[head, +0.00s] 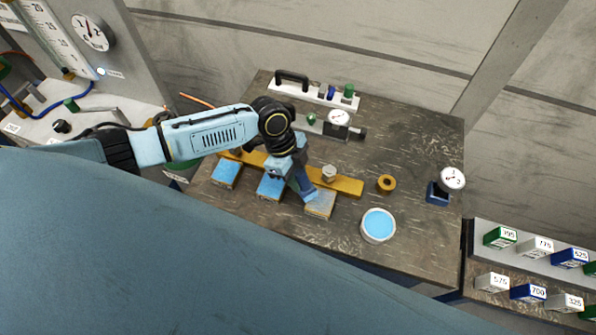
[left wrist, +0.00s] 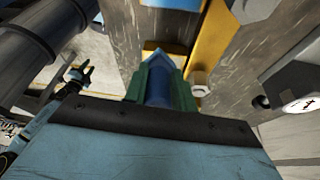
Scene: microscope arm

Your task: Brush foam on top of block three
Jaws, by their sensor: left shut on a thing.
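My left gripper (head: 292,172) is shut on a blue brush (head: 304,187), whose lower end is at the left edge of block three's top. In the left wrist view the green fingers (left wrist: 160,84) hold the brush's blue shaft (left wrist: 159,88). Block three (head: 320,205) has a mostly bare grey-tan top; the brush partly covers its left side. Block one (head: 226,173) and block two (head: 269,186) have blue tops. A white pot (head: 378,239) of blue foam (head: 378,222) stands to the right. My right gripper (left wrist: 79,72) shows small in the left wrist view, fingers apart.
A yellow bar (head: 347,186) with a hex nut (head: 329,173) runs behind the blocks. A brass ring (head: 386,184) and a dial gauge (head: 452,179) stand to the right. A white rack (head: 312,93) and another gauge (head: 339,118) stand farther back. The table's front right is clear.

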